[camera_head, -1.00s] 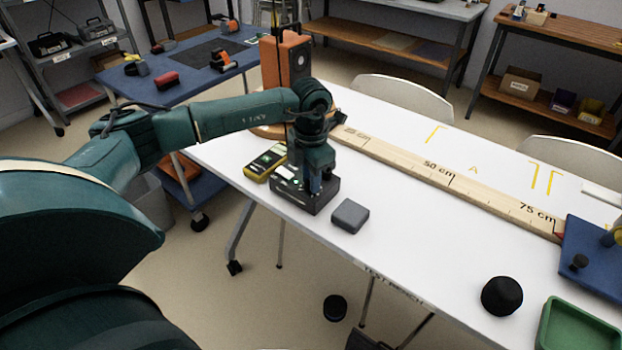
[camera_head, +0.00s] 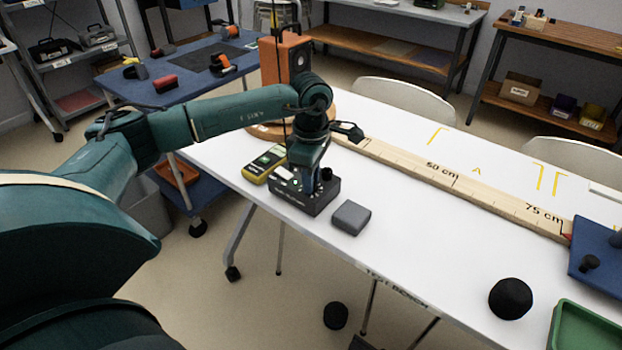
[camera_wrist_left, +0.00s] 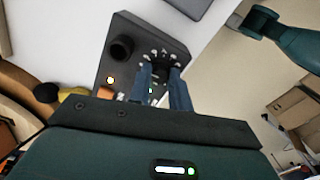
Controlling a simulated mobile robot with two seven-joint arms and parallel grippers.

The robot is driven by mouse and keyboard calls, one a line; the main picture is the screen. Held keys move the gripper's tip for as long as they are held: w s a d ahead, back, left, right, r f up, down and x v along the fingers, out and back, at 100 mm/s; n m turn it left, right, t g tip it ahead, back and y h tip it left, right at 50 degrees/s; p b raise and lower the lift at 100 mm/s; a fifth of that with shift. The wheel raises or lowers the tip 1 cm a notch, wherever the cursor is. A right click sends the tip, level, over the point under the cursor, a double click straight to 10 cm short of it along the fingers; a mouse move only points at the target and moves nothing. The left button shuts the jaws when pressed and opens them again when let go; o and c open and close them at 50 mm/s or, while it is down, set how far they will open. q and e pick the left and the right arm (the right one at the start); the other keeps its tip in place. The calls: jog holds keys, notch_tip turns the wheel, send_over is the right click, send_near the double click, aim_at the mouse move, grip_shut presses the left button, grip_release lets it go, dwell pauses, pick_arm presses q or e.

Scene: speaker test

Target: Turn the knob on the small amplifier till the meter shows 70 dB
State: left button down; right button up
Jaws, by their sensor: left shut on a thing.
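The small amplifier (camera_head: 306,202) is a black box near the white table's left front edge. My left gripper (camera_head: 303,182) points down over its top. In the left wrist view its blue fingers (camera_wrist_left: 163,72) are shut on a dark knob (camera_wrist_left: 162,64) with white marks around it. The fingers and hand hide much of this knob. A second black knob (camera_wrist_left: 122,48) stands free beside it. A yellow and black meter (camera_head: 262,166) with a lit greenish screen lies left of the amplifier; its reading is too small to tell. My right gripper is not in view.
A grey block (camera_head: 351,217) lies close right of the amplifier. An orange speaker box (camera_head: 292,60) stands behind my wrist. A long wooden ruler (camera_head: 440,175) runs along the table. A black round thing (camera_head: 510,298) and a green tray (camera_head: 590,335) are at the right front.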

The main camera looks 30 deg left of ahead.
pick_arm(q)
jog(key=shift+m, duration=0.9)
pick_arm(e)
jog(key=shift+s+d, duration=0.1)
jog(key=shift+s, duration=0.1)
pick_arm(q)
jog(key=shift+m, duration=0.4)
jog(key=c, duration=1.3)
grip_release()
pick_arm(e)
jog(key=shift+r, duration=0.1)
pick_arm(q)
jog(key=shift+r, duration=0.1)
notch_tip(320, 180, up, 13)
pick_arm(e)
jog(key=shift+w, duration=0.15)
